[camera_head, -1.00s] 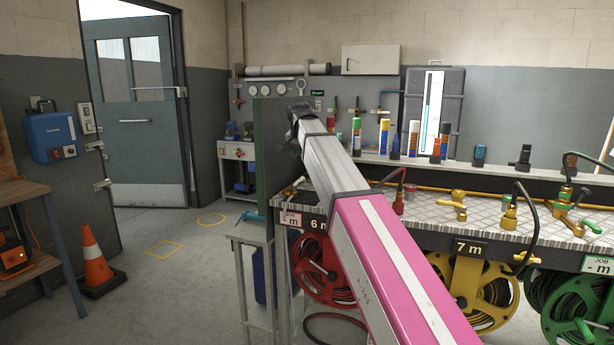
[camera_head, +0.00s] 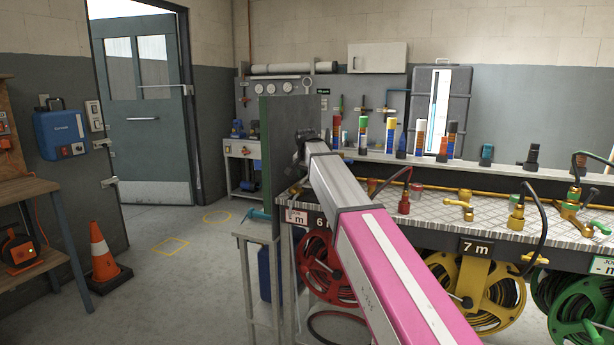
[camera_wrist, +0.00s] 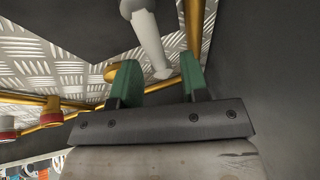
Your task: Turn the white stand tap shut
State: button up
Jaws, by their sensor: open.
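The white stand tap (camera_wrist: 148,38) shows in the wrist view as a pale, smooth lever running down from the top edge. Its lower end lies between the two green fingers of my gripper (camera_wrist: 158,62) in that picture. The fingers are apart, with a gap visible on each side of the lever; I cannot tell how deep the lever sits between them. The top of the tap is cut off by the picture edge. In the head view my arm and a dark upright panel (camera_head: 284,140) hide the gripper's fingers, and I cannot make out the tap there.
A brass pipe (camera_wrist: 80,105) runs beside the tap over chequered metal plate. The bench (camera_head: 430,205) carries a brass tap (camera_head: 460,205) and hose fittings (camera_head: 517,215). Red (camera_head: 318,268), yellow (camera_head: 500,300) and green (camera_head: 575,300) reels hang below. Floor at left is open beyond an orange cone (camera_head: 101,250).

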grip_shut()
jog(key=shift+s, duration=0.1)
jog(key=m, duration=0.1)
jog(key=s+d+m+h, duration=0.1)
jog(key=m, duration=0.1)
jog(key=m+h, duration=0.1)
jog(key=m, duration=0.1)
jog(key=shift+s+d+g, duration=0.3)
jog(key=shift+d, duration=0.1)
jog(key=m, duration=0.1)
jog(key=s+m+h, duration=0.1)
jog(key=m, duration=0.1)
jog(key=shift+s+d+m+g, duration=0.2)
jog(key=shift+d+m+g, duration=0.1)
jog(key=shift+d+g, duration=0.1)
jog(key=shift+s+d+m+g+h, duration=0.1)
jog(key=shift+s+m+g+h, duration=0.3)
jog(key=shift+m, duration=0.6)
jog(key=shift+s, duration=0.15)
